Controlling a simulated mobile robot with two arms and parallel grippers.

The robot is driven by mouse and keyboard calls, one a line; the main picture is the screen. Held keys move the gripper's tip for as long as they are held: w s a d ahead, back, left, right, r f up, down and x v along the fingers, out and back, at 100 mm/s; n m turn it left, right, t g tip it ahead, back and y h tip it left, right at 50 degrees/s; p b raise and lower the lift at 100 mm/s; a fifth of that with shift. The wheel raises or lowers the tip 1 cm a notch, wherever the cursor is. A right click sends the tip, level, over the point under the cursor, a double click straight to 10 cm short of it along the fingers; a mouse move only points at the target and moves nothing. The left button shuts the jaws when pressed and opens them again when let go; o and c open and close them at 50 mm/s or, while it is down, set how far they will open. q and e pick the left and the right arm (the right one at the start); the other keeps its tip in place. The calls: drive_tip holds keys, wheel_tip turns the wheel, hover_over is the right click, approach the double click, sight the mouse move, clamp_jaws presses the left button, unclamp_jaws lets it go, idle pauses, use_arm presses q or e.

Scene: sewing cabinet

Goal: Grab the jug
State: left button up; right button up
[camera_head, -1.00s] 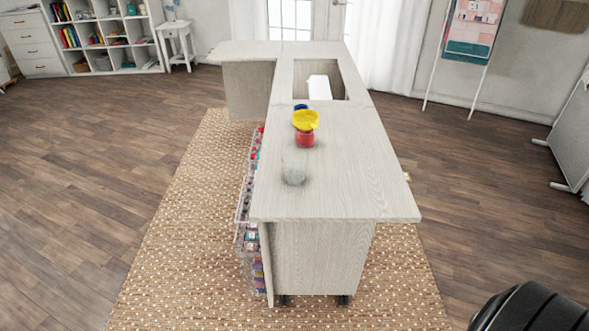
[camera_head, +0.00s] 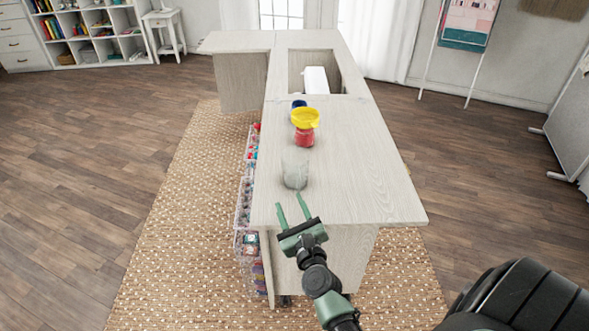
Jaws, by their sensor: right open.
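A clear, see-through vessel (camera_head: 295,172), which looks like the jug, stands upright near the front end of the pale wooden cabinet top (camera_head: 360,190). A handle on it cannot be made out. My right gripper (camera_head: 291,202) comes in from the lower right, over the front edge of the top. Its two green fingers are spread, empty, and point at the vessel from just in front of it. They look apart from it. My left gripper is out of view.
Behind the vessel stand a red jar (camera_head: 305,138) with a yellow funnel-like piece (camera_head: 305,118) on it and a dark blue item (camera_head: 299,104). A white object (camera_head: 316,80) sits in the cabinet's opening. The top's right side is clear.

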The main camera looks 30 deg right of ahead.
sight(299, 185)
drive_tip(key=d+m+h, duration=0.1)
drive_tip(key=m, duration=0.1)
drive_tip(key=d+m+h, duration=0.1)
drive_tip(key=m, duration=0.1)
drive_tip(key=d+m+g, duration=0.1)
drive_tip(key=d, duration=0.1)
drive_tip(key=shift+w+d+f+m+h, duration=0.1)
drive_tip(key=shift+f+m+h, duration=0.25)
drive_tip(key=shift+m+h, duration=0.05)
drive_tip(key=x, duration=0.7)
drive_tip(key=shift+w+a+r, duration=0.1)
drive_tip(key=shift+w+a, duration=0.1)
drive_tip(key=shift+a, duration=0.05)
drive_tip(key=shift+s, duration=0.1)
drive_tip(key=shift+c, duration=0.3)
clamp_jaws()
